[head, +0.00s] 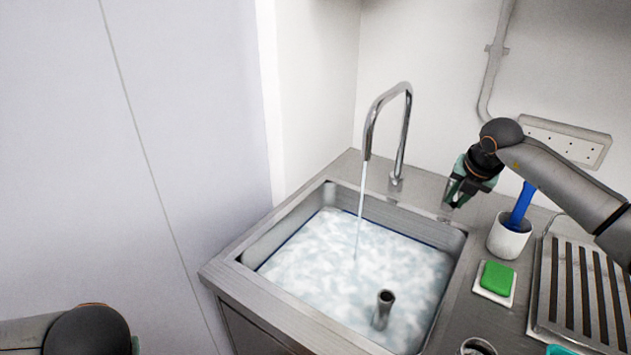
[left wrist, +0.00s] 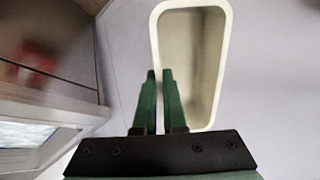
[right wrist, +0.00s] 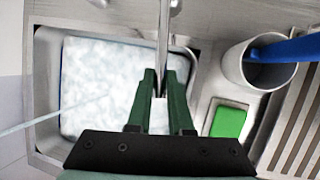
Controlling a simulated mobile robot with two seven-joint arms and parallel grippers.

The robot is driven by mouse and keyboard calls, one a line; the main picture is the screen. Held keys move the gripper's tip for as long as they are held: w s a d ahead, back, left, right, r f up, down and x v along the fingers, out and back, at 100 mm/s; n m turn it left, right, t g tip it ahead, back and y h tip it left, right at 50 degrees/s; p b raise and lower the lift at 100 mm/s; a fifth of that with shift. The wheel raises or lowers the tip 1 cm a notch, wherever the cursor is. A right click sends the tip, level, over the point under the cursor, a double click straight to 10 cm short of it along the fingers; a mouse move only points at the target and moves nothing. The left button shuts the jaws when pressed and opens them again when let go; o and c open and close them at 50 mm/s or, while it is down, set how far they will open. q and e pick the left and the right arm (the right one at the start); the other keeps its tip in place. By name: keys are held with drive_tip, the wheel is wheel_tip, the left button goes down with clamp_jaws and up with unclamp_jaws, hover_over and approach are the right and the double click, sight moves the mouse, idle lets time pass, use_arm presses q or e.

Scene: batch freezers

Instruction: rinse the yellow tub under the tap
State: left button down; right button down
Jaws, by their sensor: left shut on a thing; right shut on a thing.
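The yellow tub (left wrist: 197,62) looks pale cream in the left wrist view. My left gripper (left wrist: 160,76) is shut on its near-left wall; its inside looks empty. The tub and left gripper are out of the head view. The curved metal tap (head: 407,125) stands at the sink's back edge, and a thin stream of water (head: 360,215) falls from it into the sink (head: 290,310). My right gripper (head: 455,192) is right of the tap, shut on a thin metal bar (right wrist: 163,45), which looks like a lever; the grip point is partly hidden.
The sink holds pale, cloudy water around a standpipe (head: 384,308). On the right are a white cup (head: 508,240) with a blue-handled tool, a green sponge (head: 497,277) on a white dish, and a slotted drainer (head: 545,290). Walls bound the left and back.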

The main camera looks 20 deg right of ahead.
drive_tip(key=shift+s+d, duration=0.2)
drive_tip(key=shift+d, duration=0.05)
drive_tip(key=c, duration=0.8)
unclamp_jaws()
drive_tip(key=b+v, duration=0.1)
drive_tip(key=v, duration=1.1)
drive_tip(key=shift+d, duration=0.1)
